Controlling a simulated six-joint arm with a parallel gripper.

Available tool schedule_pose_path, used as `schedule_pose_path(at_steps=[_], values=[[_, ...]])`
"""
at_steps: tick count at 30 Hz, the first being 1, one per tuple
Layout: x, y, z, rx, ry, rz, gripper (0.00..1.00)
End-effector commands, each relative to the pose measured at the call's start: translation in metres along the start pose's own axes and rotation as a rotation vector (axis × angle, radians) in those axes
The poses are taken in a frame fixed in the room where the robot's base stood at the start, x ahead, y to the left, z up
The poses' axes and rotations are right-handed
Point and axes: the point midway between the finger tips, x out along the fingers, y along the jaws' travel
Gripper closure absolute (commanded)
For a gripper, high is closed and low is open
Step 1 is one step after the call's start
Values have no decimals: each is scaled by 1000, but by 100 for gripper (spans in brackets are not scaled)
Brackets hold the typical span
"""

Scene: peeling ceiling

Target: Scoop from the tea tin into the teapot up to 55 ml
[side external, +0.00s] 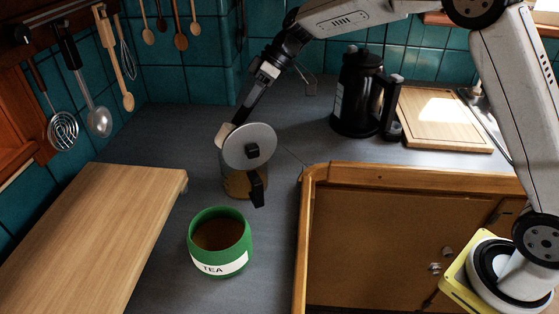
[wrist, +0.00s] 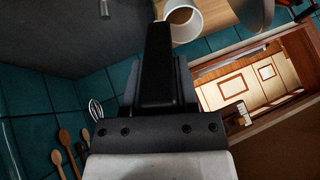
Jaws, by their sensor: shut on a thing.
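The green tea tin (side external: 219,247), with a white TEA label and brown contents, stands open on the grey counter. The teapot (side external: 238,184) is behind it, with a brown fill low inside, a black handle and a round silver lid (side external: 247,147) tilted up. My gripper (side external: 254,92) is above and behind the teapot, shut on the dark handle of a scoop (side external: 223,133). The scoop's white bowl is beside the teapot's upper left, partly hidden by the lid. In the wrist view, the scoop (wrist: 189,30) shows brown tea inside. I cannot tell whether the bowl touches the teapot.
A wooden board (side external: 90,225) lies at the left. A black kettle (side external: 358,92) and a cutting board (side external: 440,117) are at the back right. Utensils (side external: 98,121) hang on the left wall.

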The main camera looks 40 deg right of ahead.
Motion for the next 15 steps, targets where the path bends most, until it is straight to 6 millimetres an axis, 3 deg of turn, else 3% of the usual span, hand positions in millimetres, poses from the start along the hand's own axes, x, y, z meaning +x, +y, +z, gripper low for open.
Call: schedule_pose_path(at_steps=[15], values=[[1,-13,-23,-5,-237,138,100]])
